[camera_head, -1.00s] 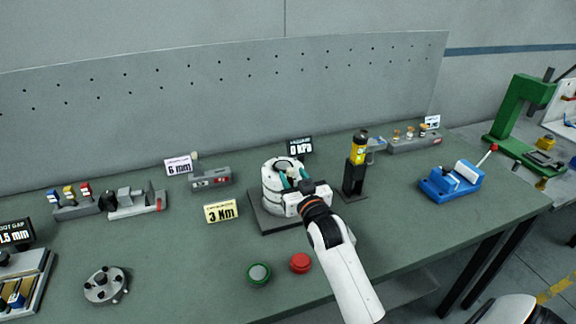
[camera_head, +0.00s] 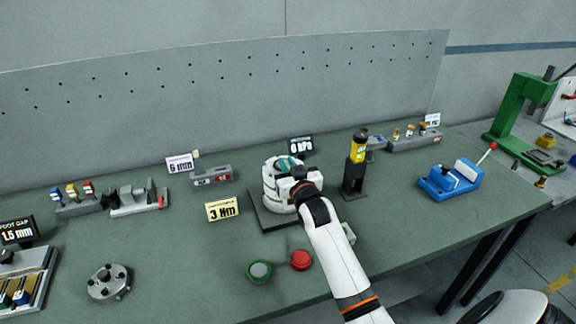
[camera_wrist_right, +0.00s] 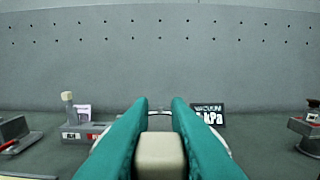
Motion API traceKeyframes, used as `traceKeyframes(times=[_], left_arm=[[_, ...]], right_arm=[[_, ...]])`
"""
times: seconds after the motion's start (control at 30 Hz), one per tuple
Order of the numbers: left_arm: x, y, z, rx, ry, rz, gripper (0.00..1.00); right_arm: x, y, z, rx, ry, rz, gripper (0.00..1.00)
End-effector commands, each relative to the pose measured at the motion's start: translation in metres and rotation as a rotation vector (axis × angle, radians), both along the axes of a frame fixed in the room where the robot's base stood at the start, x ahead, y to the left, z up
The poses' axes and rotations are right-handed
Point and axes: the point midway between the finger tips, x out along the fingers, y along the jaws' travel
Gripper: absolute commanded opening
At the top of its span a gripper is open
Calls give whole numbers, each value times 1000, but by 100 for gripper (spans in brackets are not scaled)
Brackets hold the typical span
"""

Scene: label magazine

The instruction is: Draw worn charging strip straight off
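The white round unit (camera_head: 273,189) stands on a dark square base (camera_head: 262,219) at the middle of the bench. My right gripper (camera_head: 290,163) reaches over it from the front right. In the right wrist view its two teal fingers (camera_wrist_right: 160,105) lie either side of a beige-grey block (camera_wrist_right: 160,155). The block fills the gap between them and appears to touch both. Its lower part is hidden, and I cannot tell for sure that it is the charging strip. A pale curved rim shows behind the fingers. My left gripper is not in view.
A black post with a yellow-banded top (camera_head: 357,160) stands close right of the unit. A "3 Nm" sign (camera_head: 222,209) stands left.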

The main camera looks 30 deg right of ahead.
Motion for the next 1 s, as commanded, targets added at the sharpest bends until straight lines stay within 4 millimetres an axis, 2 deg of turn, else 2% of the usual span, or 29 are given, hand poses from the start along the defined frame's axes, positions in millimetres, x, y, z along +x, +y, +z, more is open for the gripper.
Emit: traceKeyframes(times=[0.03,0.07,0.1,0.13,0.57,1.0], left_arm=[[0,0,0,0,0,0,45],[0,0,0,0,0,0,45],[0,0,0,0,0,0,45],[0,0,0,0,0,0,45],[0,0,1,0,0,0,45],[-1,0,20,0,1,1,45]], right_arm=[[0,0,0,0,1,0,0],[0,0,0,0,1,0,11],[0,0,-1,0,1,0,4],[0,0,-1,0,1,0,2],[0,0,0,0,2,0,2],[0,0,21,0,0,0,2]])
